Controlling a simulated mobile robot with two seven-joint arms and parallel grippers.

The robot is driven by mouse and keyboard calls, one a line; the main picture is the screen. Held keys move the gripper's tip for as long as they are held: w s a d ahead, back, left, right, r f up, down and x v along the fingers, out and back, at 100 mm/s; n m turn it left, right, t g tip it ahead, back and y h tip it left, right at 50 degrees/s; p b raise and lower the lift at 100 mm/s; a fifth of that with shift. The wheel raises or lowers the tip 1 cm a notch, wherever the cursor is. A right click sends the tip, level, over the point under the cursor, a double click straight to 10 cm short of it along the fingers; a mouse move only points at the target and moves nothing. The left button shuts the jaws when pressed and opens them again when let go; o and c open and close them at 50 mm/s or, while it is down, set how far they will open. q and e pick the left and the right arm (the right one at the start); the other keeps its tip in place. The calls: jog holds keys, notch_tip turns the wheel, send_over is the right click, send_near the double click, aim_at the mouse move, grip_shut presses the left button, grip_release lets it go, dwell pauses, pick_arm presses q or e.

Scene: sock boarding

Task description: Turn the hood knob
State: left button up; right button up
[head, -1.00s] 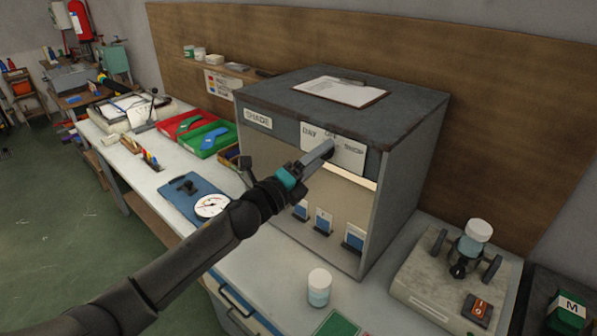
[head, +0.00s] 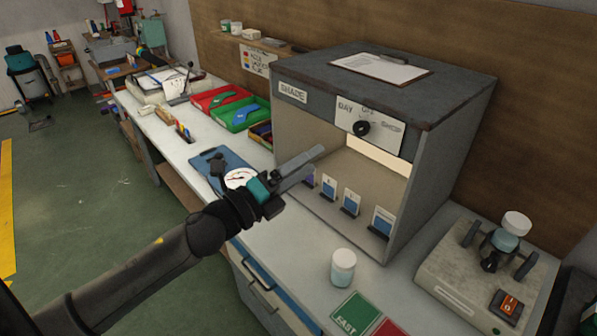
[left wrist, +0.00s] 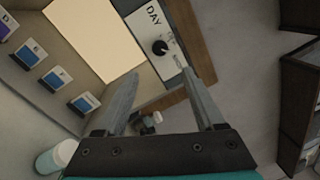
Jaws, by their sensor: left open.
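The hood is a grey box (head: 446,115) with a SHADE label and an open, lit front. Its black knob (head: 362,128) sits on a white plate (head: 343,117) marked DAY at the left; the other words are small or partly hidden by the knob. My left gripper (head: 316,160) is in front of the hood opening, below and left of the knob, and apart from it. In the left wrist view the knob (left wrist: 160,47) shows beyond the fingers, and the gripper (left wrist: 160,80) is open and empty. My right gripper is not in view.
Blue sample cards (head: 350,201) stand inside the hood. A white-capped jar (head: 343,267) and a green card (head: 356,312) lie in front. A clipboard (head: 380,68) rests on the hood. A grey device (head: 450,262) stands at right. Red and green trays (head: 240,118) sit left.

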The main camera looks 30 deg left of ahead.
pick_arm(q)
jog(key=shift+v, duration=0.9)
